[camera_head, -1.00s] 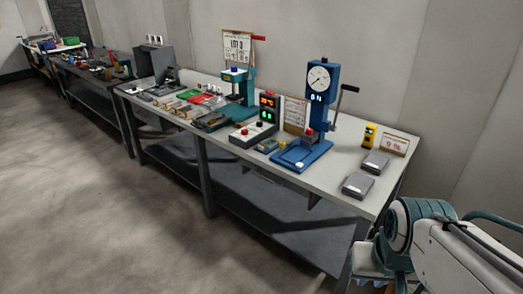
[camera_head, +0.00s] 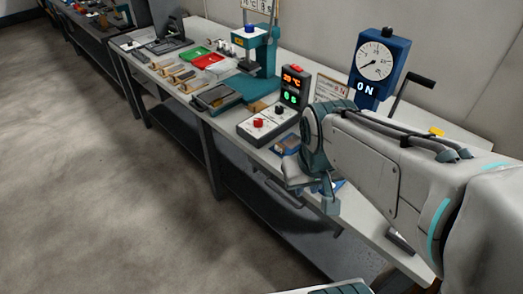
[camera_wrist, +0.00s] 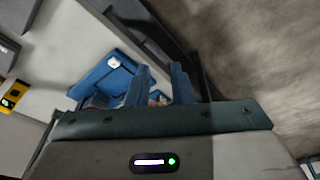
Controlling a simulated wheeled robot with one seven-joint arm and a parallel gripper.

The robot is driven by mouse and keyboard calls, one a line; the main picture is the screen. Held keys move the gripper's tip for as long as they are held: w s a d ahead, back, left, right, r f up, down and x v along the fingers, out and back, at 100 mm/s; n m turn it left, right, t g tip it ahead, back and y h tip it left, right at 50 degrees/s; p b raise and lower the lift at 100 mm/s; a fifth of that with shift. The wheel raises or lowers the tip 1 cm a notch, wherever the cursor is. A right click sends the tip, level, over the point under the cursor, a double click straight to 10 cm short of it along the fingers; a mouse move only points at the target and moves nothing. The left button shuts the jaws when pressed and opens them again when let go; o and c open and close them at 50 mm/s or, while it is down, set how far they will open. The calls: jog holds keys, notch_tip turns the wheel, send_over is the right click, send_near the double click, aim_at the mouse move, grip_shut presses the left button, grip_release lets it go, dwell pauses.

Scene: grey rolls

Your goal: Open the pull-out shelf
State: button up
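The pull-out shelf sits under the front edge of the workbench; its front is mostly in shadow, and a dark bar handle (camera_head: 283,196) shows below the bench edge. It looks pushed in, though its panel is hard to make out. My gripper (camera_head: 326,200) is just right of the handle at the bench's front edge, partly covered by my wrist. In the wrist view my gripper (camera_wrist: 160,84) has two blue fingers apart, with nothing clearly held between them. A dark bar (camera_wrist: 150,30) along the bench edge lies beyond the fingers; contact is not visible.
The workbench (camera_head: 240,105) carries a blue force-gauge stand (camera_head: 378,65), a control box with a red display (camera_head: 294,92), and a teal press (camera_head: 268,50). My arm hides the bench's right part. The floor (camera_head: 120,190) in front is clear.

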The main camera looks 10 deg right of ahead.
jog(key=w+f+n+g+h, duration=0.1)
jog(key=w+f+n, duration=0.3)
jog(key=w, duration=0.5)
jog(key=n+b, duration=0.1)
jog(key=n, duration=0.2)
send_near(279, 192)
jog(key=shift+g, duration=0.3)
jog(key=f, duration=0.5)
jog(key=w+d+f+b, duration=0.1)
jog(key=f, duration=0.1)
jog(key=shift+w+f, duration=0.1)
jog(key=shift+f, duration=0.2)
grip_shut()
